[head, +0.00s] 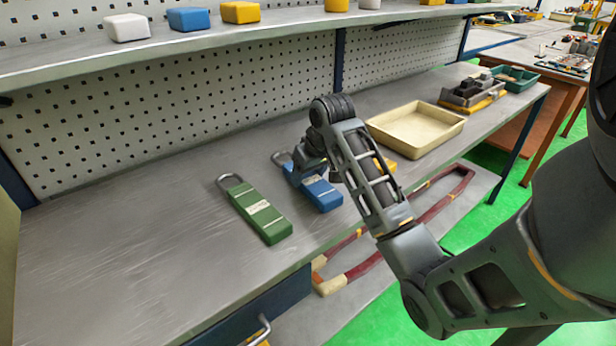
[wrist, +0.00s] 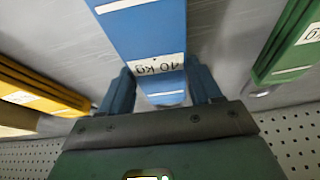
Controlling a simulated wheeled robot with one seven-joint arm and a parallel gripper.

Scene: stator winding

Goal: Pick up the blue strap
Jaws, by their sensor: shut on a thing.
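The blue strap (head: 322,194) is a flat blue block with a white label and a metal loop at its far end. It is at the bench's middle in the head view, partly covered by my arm. In the wrist view the blue strap (wrist: 140,30) shows a "10 kg" label, upside down, and runs between the two fingers. My gripper (wrist: 163,78) is shut on it near the labelled end. In the head view my gripper (head: 306,172) is over the strap's loop end. Whether the strap is clear of the bench I cannot tell.
A green strap (head: 262,216) lies to the left. A yellow strap (head: 386,165) is to the right, mostly behind my arm; it shows in the wrist view (wrist: 40,95). A cream tray (head: 416,130) stands farther right. A shelf (head: 180,42) overhangs the back. The bench's left side is clear.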

